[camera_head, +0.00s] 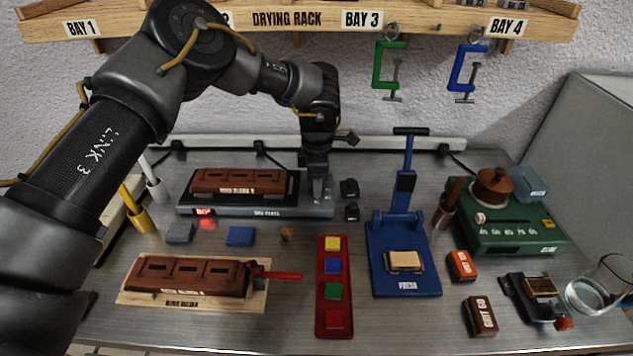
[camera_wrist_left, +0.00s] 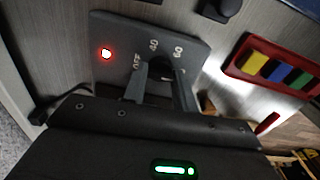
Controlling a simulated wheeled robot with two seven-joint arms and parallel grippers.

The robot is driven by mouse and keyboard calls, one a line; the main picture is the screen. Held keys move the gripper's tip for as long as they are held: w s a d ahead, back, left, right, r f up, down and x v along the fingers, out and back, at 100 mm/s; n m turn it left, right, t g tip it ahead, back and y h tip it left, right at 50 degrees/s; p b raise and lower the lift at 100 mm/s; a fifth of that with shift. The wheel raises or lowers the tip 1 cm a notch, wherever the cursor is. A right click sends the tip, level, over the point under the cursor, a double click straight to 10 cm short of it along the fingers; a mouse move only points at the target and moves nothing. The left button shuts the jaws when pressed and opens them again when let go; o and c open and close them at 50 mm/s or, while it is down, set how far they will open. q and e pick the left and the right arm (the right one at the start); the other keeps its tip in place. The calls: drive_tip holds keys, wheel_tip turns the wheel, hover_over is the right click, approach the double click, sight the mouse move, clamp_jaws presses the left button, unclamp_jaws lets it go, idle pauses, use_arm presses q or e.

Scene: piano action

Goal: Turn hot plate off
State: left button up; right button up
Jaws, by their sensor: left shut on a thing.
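The hot plate (camera_head: 255,209) is a grey slab at the back left of the bench, with a dark brown block (camera_head: 238,182) on it. A red lamp (camera_head: 205,212) glows at its front left. In the left wrist view the hot plate panel (camera_wrist_left: 115,28) shows a lit red lamp (camera_wrist_left: 106,53), the marks OFF, 40 and 60, and a dark knob (camera_wrist_left: 160,69). My left gripper (camera_head: 318,190) points down at the panel's right end; in the left wrist view its fingers (camera_wrist_left: 160,85) are shut on the knob. The knob's pointer is hidden. My right gripper is not in view.
A second brown block (camera_head: 190,276) lies on a wooden board at the front left. A red tray (camera_head: 333,328) of coloured blocks, a blue press (camera_head: 404,275) and a green heater-like unit (camera_head: 512,232) stand to the right. The drying rack (camera_head: 290,20) overhangs the back.

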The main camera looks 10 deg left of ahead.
use_arm(q)
drive_tip(key=n+p, duration=0.1)
drive_tip(key=n, duration=0.3)
drive_tip(key=shift+n, duration=0.4)
drive_tip(key=n, duration=0.5)
drive_tip(key=shift+p, duration=0.35)
drive_tip(key=n, duration=0.6)
drive_tip(key=n+p, duration=0.1)
drive_tip(key=n, duration=0.3)
drive_tip(key=n+p, duration=0.2)
drive_tip(key=n, duration=0.2)
drive_tip(key=shift+r, duration=0.15)
drive_tip(key=n+p, duration=0.3)
drive_tip(key=n, duration=0.1)
drive_tip(key=shift+n+p, duration=0.3)
drive_tip(key=shift+p, duration=0.1)
drive_tip(key=n+p, duration=0.3)
drive_tip(key=n, duration=0.1)
drive_tip(key=shift+n+p, duration=0.75)
drive_tip(key=shift+n, duration=0.75)
